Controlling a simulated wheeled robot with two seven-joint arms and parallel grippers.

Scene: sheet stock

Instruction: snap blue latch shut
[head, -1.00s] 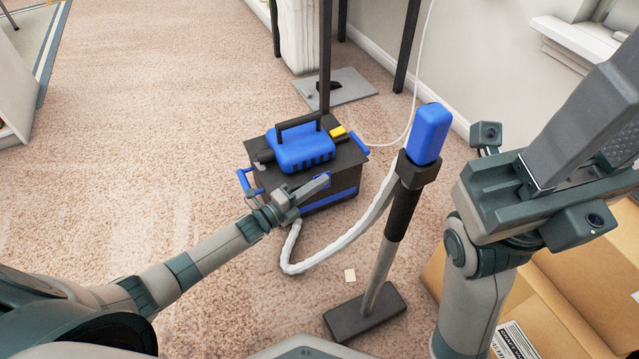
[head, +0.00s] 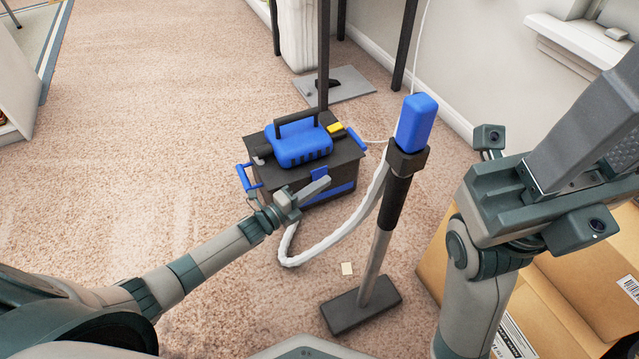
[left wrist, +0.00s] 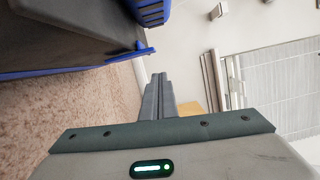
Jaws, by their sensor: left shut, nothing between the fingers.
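The blue latch (head: 319,173) is a small flat plate at the upper front of a black box (head: 335,158) on the carpet. In the left wrist view a thin blue piece, seemingly the latch (left wrist: 143,51), juts a little from the box's edge; I cannot tell how flush it sits. My left gripper (head: 325,182) is shut and empty, its tips just in front of and below the latch, with contact unclear. Its fingers also show in the left wrist view (left wrist: 157,80). My right gripper (head: 585,115) is raised at the right, away from the box; its jaw opening is unclear.
A blue tool with a black handle (head: 297,146) rests on the lid beside a yellow piece (head: 335,129). A blue-topped pole (head: 416,122) on a dark base, with a white hose (head: 330,245), stands right of the box. Cardboard boxes (head: 545,300) lie at lower right. Carpet at left is clear.

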